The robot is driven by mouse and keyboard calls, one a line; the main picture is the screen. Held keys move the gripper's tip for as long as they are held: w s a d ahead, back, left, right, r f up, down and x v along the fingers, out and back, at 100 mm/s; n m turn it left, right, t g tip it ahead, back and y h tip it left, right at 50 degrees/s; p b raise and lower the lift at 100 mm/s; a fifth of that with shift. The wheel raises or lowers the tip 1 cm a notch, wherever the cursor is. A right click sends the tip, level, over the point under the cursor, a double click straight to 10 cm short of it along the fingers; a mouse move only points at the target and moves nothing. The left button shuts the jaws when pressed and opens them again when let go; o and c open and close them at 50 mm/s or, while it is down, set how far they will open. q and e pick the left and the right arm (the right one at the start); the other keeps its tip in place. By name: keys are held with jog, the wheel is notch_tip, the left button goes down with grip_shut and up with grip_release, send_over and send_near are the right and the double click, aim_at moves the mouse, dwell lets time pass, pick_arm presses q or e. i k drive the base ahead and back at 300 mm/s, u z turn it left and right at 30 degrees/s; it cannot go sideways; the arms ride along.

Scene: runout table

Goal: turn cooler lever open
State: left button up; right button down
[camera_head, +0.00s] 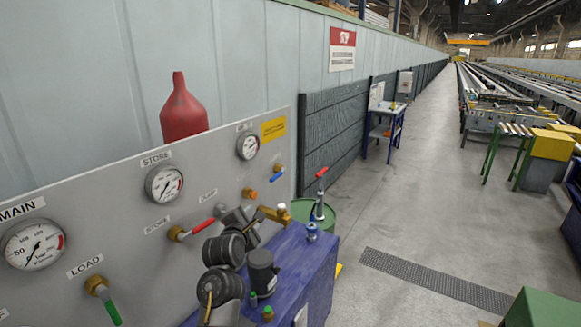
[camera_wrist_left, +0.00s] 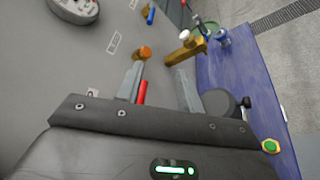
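The grey panel (camera_head: 120,215) carries several small valve levers. A red-handled lever (camera_head: 202,225) sits on a brass valve left of my left gripper (camera_head: 240,214). A blue-handled lever (camera_head: 277,176) is farther along the panel, and a green-handled lever (camera_head: 109,306) is at the near left under "LOAD". I cannot read which label marks the cooler. In the left wrist view my left gripper (camera_wrist_left: 160,74) is open, fingers apart. The red handle (camera_wrist_left: 141,93) shows beside the left finger, partly hidden; contact cannot be told. My right gripper is out of view.
Gauges (camera_head: 165,184) and an orange knob (camera_head: 249,193) are on the panel. A blue bench (camera_head: 312,265) below holds a dark cylindrical container (camera_head: 262,272) and a small blue can (camera_head: 312,231). A green drum (camera_head: 325,216) stands behind.

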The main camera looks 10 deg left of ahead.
aim_at(283, 169)
jog(key=i, duration=0.9)
jog(key=z, duration=0.05)
